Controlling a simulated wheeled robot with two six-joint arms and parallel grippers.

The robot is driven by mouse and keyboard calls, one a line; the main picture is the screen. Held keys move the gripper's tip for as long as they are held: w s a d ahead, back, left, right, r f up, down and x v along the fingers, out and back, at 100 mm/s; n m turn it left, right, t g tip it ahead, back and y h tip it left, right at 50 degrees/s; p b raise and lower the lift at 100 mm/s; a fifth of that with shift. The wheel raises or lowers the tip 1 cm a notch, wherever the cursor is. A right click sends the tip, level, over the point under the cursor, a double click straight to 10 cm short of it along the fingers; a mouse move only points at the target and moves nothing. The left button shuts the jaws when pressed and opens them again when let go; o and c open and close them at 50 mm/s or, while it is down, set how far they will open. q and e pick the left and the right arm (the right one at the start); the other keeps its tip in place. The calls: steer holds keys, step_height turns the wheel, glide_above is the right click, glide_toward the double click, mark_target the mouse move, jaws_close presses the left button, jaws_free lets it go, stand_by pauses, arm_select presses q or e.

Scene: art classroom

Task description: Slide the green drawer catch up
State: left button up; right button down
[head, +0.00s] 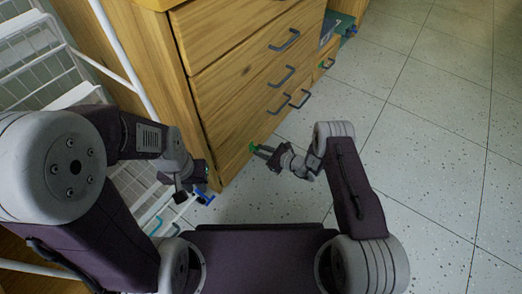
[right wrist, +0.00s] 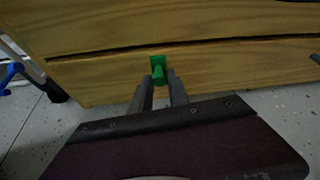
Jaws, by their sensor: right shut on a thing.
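The green drawer catch (head: 253,147) is a small green piece on the front of the wooden cabinet, low and near its left edge. In the right wrist view the green catch (right wrist: 157,66) sits across the dark gap between two drawer fronts. My right gripper (head: 262,152) is at the catch, its fingers (right wrist: 162,80) on either side of the lower part and shut on it. My left gripper (head: 204,194) hangs at the cabinet's lower left corner, away from the catch; its fingers are too small and dark to read.
The wooden cabinet (head: 235,75) has several drawers with grey handles (head: 285,40). A white wire rack (head: 62,62) stands to its left. A blue item (right wrist: 12,74) shows at the left of the right wrist view. Speckled floor (head: 430,120) to the right is clear.

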steer(key=c, duration=1.3)
jaws_free()
steer(key=shift+w+a+r, duration=0.1)
steer(key=shift+r, duration=0.1)
steer(key=shift+o, duration=0.2)
steer(key=p+v, duration=0.6)
steer(key=v, duration=0.3)
steer(key=shift+p, duration=0.35)
steer(key=shift+f, duration=0.15)
